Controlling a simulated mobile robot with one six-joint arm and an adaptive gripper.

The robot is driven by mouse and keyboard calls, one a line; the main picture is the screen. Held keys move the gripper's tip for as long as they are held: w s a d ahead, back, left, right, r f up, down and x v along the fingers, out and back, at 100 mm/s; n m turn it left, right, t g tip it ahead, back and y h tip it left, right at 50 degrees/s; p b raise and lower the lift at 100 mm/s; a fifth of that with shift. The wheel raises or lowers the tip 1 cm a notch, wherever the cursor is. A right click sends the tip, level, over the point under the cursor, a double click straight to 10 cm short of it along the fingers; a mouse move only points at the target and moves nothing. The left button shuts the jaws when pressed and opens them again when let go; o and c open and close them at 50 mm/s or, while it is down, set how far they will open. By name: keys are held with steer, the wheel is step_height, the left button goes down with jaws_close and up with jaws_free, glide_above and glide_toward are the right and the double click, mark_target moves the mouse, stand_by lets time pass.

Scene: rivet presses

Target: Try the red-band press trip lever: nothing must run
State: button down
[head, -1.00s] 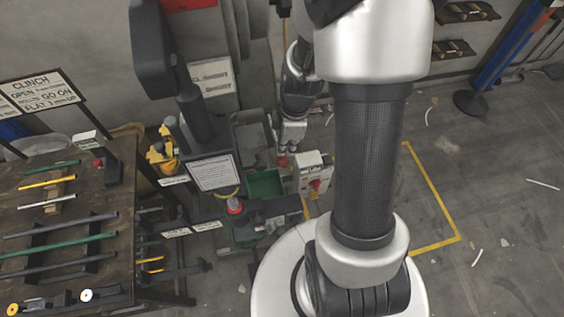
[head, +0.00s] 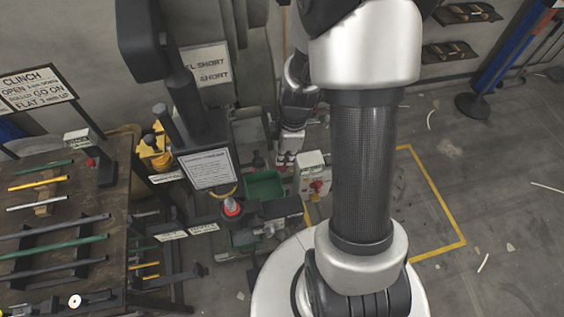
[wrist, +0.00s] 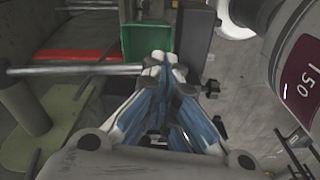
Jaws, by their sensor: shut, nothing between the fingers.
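My gripper (wrist: 163,62) is shut and empty in the wrist view. A pale metal rod (wrist: 75,69) runs in from the left and ends beside its fingertips; it may be the trip lever. I cannot tell whether they touch. A red band (wrist: 72,55) lies behind the rod. In the head view my gripper (head: 289,158) is low behind the press, left of my arm column. The dark press (head: 200,125) stands left of it, with a placard (head: 208,169) on its front. The lever is not clear in the head view.
A white control box (head: 312,172) with a red knob stands close right of my gripper. A green bin (head: 264,186) is just in front; it also shows in the wrist view (wrist: 146,42). A red button (head: 232,207) sits low on the press. A rod-covered bench (head: 60,220) is left.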

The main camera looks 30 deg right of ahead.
step_height(320, 180, down, 2)
steer(key=shift+f+b, duration=0.2)
steer(key=shift+b, duration=0.65)
steer(key=shift+r, duration=0.1)
steer(key=shift+d, duration=0.1)
steer(key=s+d+r, duration=0.2)
steer(key=d+r, duration=0.1)
steer(key=r, duration=1)
steer(key=shift+d, duration=0.4)
